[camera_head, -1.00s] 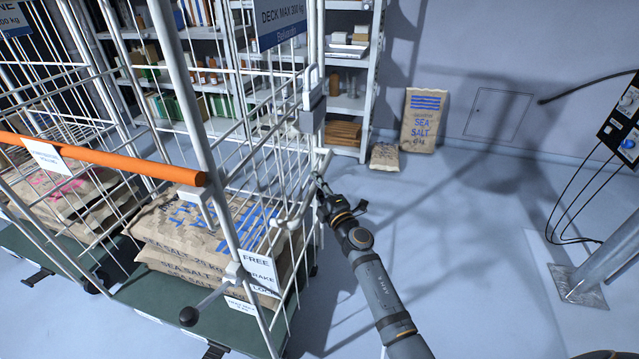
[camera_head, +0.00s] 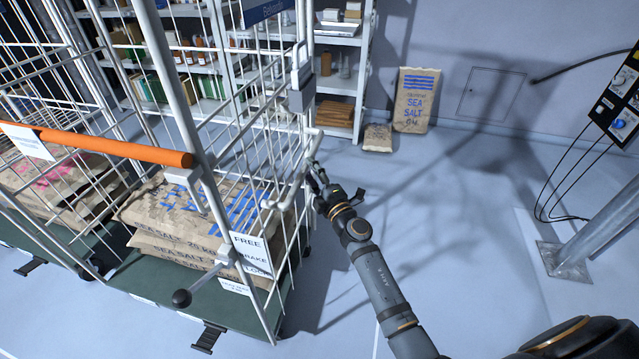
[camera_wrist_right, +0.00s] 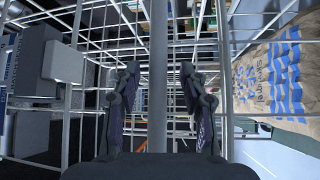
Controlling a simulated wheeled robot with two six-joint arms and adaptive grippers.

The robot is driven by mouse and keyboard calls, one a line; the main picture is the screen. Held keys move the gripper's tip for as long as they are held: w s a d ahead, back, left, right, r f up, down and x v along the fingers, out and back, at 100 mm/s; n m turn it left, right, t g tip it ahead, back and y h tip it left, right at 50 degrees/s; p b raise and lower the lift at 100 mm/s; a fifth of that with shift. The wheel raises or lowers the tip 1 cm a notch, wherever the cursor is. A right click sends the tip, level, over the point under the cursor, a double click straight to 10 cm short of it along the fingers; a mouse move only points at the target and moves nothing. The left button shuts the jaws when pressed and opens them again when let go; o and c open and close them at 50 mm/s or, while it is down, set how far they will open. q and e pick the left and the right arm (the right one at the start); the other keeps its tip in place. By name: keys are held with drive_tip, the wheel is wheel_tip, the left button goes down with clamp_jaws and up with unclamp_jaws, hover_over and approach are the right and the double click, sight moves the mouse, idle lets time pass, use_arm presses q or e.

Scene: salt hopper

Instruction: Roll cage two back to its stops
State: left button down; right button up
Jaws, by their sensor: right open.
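A white wire roll cage (camera_head: 205,165) stands at left centre with an orange handle bar (camera_head: 120,148) across its near side. Stacked sea salt sacks (camera_head: 185,240) lie on its green deck (camera_head: 190,308). A tag reading FREE, BRAKE, LOCK (camera_head: 249,247) hangs by a black-knobbed lever (camera_head: 183,298). Black floor brackets (camera_head: 207,338) lie at the deck's near edge; I cannot tell whether they touch it. My right gripper (camera_head: 318,180) is at the cage's right side. In the right wrist view its open fingers (camera_wrist_right: 158,105) flank an upright post (camera_wrist_right: 158,60). My left gripper is out of view.
Shelving (camera_head: 338,95) stands behind the cage. Sea salt sacks (camera_head: 415,100) rest by the back wall. A control panel (camera_head: 618,110) and a slanted post on a floor plate (camera_head: 565,262) are at the right. The floor right of my arm is mostly clear.

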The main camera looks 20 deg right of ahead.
drive_tip(key=v, duration=0.8)
drive_tip(key=shift+s, duration=0.25)
drive_tip(key=s+d+f+m+g+h+p, duration=0.1)
drive_tip(key=s+d+f+m+g, duration=0.15)
drive_tip(key=f, duration=0.65)
drive_tip(key=s+d+f+m+g+h+p, duration=0.15)
drive_tip(key=f+m, duration=0.25)
drive_tip(key=f, duration=0.5)
drive_tip(key=s+d+f+m+g+h+p, duration=0.1)
drive_tip(key=s+d+f+m+g, duration=0.15)
drive_tip(key=s+f, duration=0.5)
drive_tip(key=s+d+f+m+g+h+p, duration=0.1)
drive_tip(key=s+f+m+g, duration=0.3)
drive_tip(key=f, duration=0.6)
drive_tip(key=s+f+m+g+p, duration=0.1)
drive_tip(key=s+f+g, duration=0.3)
drive_tip(key=s, duration=1.1)
drive_tip(key=s+f+m+g+p, duration=0.1)
drive_tip(key=s+f+m+g, duration=0.2)
drive_tip(key=s+f, duration=0.6)
drive_tip(key=s+m, duration=0.1)
drive_tip(key=s, duration=0.6)
drive_tip(key=shift+d+f+g, duration=0.15)
drive_tip(key=shift+g, duration=0.2)
